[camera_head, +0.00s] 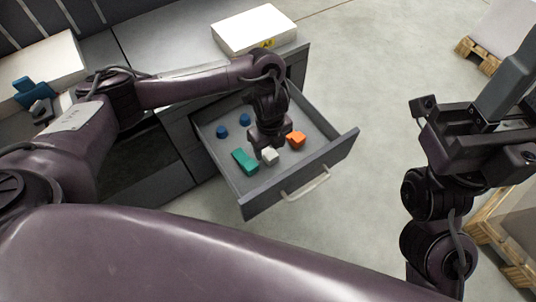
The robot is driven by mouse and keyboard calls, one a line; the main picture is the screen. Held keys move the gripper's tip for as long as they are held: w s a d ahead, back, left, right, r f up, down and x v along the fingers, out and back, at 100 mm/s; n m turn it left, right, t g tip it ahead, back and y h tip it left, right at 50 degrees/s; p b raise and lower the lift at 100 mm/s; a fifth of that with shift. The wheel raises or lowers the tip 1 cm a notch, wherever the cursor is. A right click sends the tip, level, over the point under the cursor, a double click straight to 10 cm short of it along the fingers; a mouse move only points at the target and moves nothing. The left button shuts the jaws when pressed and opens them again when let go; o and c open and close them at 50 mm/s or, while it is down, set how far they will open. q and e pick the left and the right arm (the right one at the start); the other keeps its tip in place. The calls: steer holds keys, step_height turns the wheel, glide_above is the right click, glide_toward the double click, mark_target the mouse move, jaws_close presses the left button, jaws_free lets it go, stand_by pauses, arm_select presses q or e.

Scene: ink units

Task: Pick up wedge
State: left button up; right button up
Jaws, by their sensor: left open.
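An open grey drawer (330,150) holds several small pieces. An orange angular piece (296,139), which may be the wedge, lies on the right. A white block (270,155) lies in the middle and a green elongated block (245,161) to its left. Two blue round pieces (221,131) lie at the back. My left gripper (266,148) is open and points down into the drawer, just behind the white block and left of the orange piece. Its fingertips are partly hidden. My right arm's end (478,135) is raised at the right; its jaw state is unclear.
A white box (254,29) stands on the cabinet top behind the drawer. A handle (306,184) sticks out from the drawer front. Wooden pallets (479,53) stand at the right. The floor between drawer and pallets is clear.

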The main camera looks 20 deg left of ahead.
mark_target(270, 153)
arm_select(q)
step_height(270, 153, down, 4)
steer(key=b, duration=0.2)
steer(key=shift+f+b, duration=0.15)
steer(key=shift+b, duration=0.15)
steer(key=c, duration=1.1)
steer(key=shift+r, duration=0.2)
